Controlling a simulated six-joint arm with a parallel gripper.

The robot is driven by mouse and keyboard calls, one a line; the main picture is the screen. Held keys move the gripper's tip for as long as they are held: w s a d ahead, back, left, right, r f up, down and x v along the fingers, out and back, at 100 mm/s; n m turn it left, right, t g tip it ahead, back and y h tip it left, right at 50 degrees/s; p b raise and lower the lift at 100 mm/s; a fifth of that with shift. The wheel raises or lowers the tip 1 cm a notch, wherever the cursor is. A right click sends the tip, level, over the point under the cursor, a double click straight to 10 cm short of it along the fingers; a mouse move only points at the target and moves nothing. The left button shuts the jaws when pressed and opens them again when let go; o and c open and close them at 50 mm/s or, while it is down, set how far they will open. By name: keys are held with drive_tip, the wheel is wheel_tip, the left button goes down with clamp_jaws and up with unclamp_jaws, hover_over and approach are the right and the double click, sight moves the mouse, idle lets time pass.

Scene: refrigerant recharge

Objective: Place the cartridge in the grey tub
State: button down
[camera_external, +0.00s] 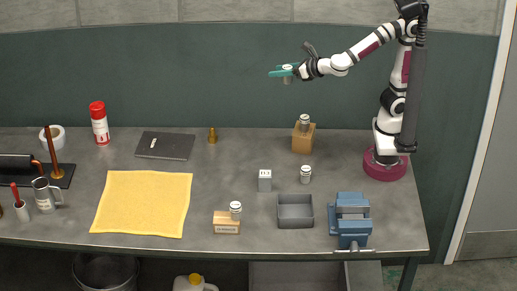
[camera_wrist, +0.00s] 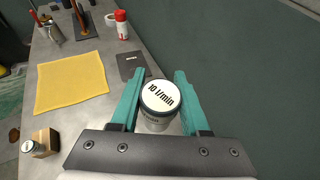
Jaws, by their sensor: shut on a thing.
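My gripper (camera_external: 280,71) is raised high above the back of the bench, with its teal fingers closed around a small cartridge (camera_external: 287,79). In the wrist view the cartridge (camera_wrist: 158,98) stands between the fingers, and its white top reads "10 l/min". The grey tub (camera_external: 295,222) is an open box at the front of the bench, well below and in front of my gripper. It looks empty and is out of the wrist view. Similar cartridges stand on the back wooden block (camera_external: 303,143), on the bare bench (camera_external: 305,174) and on the front wooden block (camera_external: 226,226).
A blue vise (camera_external: 350,220) stands right of the tub, and a small grey block (camera_external: 264,181) behind it to the left.

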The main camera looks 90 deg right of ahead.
drive_tip(key=s+f+m+g+h, duration=0.3)
drive_tip(key=s+f+m+g, duration=0.2)
drive_tip(key=f+m+g, duration=0.45)
drive_tip(key=s+f+m+g+h, duration=0.3)
drive_tip(key=s+f+m+g, duration=0.1)
drive_tip(key=f+m+g, duration=0.5)
drive_tip(key=m+t+y, duration=0.8)
drive_tip(key=m+y, duration=1.8)
drive_tip(key=m, duration=0.5)
hover_over(294, 215)
drive_tip(key=f, duration=0.8)
drive_tip(key=d+f, duration=0.1)
drive_tip(key=f, duration=0.2)
drive_tip(key=shift+f, duration=0.4)
drive_tip(key=shift+a+f, duration=0.2)
drive_tip(key=shift+a, duration=0.2)
wheel_tip(294, 215, down, 4)
drive_tip(key=shift+f, duration=0.1)
